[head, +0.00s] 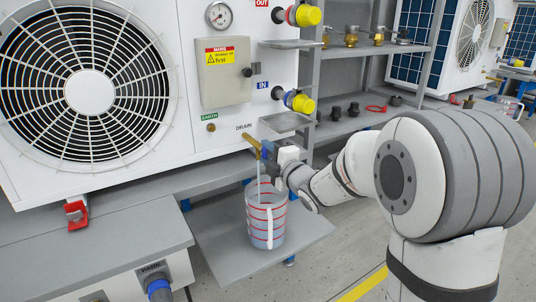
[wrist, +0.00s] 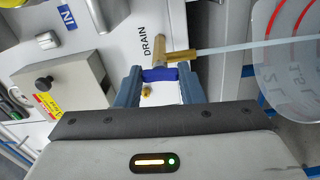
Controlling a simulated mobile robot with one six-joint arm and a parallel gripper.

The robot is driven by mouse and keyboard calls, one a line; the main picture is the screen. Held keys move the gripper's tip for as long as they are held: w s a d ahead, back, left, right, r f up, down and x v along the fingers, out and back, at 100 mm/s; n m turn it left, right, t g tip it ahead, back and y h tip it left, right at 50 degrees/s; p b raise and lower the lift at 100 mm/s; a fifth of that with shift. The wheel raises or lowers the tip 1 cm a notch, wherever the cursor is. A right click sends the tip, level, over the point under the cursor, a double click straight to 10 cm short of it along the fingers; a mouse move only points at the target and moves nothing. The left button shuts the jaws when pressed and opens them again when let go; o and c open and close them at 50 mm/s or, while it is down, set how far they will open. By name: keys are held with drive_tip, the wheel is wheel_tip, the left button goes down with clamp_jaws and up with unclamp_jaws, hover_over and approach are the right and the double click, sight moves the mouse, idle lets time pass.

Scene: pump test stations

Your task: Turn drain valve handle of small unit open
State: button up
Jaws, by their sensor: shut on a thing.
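The brass drain valve (head: 252,142) sticks out of the white unit's front beside the word DRAIN. In the wrist view its brass body and spout (wrist: 180,57) show, with the blue handle (wrist: 159,74) between the blue fingers of my gripper (wrist: 159,84). My gripper is shut on the handle; in the head view it (head: 268,150) hides most of the handle. A thin pale stream runs from the spout down into a clear jug (head: 265,222) with red rings. The jug stands below the valve; its side also shows in the wrist view (wrist: 282,85).
The jug stands on a grey shelf (head: 215,225). Above are a small grey ledge (head: 286,122), the IN port with a yellow cap (head: 303,104) and a grey control box (head: 224,72). A rack (head: 345,130) with fittings stands behind my arm.

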drive_tip(key=shift+s+a, duration=0.1)
drive_tip(key=shift+a, duration=0.05)
drive_tip(key=o, duration=1)
drive_tip(key=p+v, duration=0.2)
drive_tip(key=v, duration=0.5)
drive_tip(key=shift+s+d, duration=0.3)
